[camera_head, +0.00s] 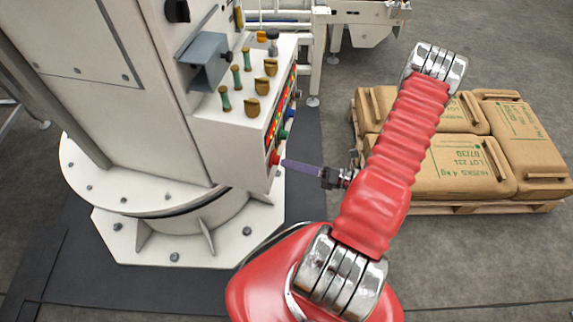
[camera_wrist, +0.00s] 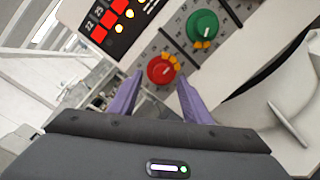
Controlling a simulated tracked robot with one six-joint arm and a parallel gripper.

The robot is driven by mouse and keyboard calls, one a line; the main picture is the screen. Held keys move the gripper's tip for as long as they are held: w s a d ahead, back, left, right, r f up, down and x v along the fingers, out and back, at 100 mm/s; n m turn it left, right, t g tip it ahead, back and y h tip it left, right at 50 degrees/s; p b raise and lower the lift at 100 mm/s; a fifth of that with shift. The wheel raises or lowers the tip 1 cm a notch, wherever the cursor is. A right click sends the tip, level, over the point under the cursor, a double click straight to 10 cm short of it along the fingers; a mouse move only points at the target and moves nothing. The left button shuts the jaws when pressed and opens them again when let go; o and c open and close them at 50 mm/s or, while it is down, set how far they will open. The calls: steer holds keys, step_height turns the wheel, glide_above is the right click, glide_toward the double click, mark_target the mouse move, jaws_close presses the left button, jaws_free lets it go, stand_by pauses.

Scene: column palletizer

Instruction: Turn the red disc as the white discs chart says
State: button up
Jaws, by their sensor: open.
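The red disc (camera_wrist: 162,69) is a round knob on the face of the control box, with a pale pointer mark and orange marks at its edge. In the head view the red disc (camera_head: 274,158) shows at the box's low front corner. My gripper (camera_wrist: 158,92) is open, its two purple fingers on either side below the red disc, with the disc between and just beyond their tips. In the head view my gripper (camera_head: 285,163) reaches close to the disc; contact cannot be told. No chart with white discs is clearly visible.
A green disc (camera_wrist: 203,26) sits beside the red one, and a blue knob (camera_head: 290,113) is farther along. Brass and green levers (camera_head: 252,107) stand on top of the box. Sacks on a pallet (camera_head: 440,204) lie to the right.

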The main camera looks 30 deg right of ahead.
mark_target(275, 160)
steer(key=shift+x, duration=1.45)
steer(key=shift+c, duration=0.5)
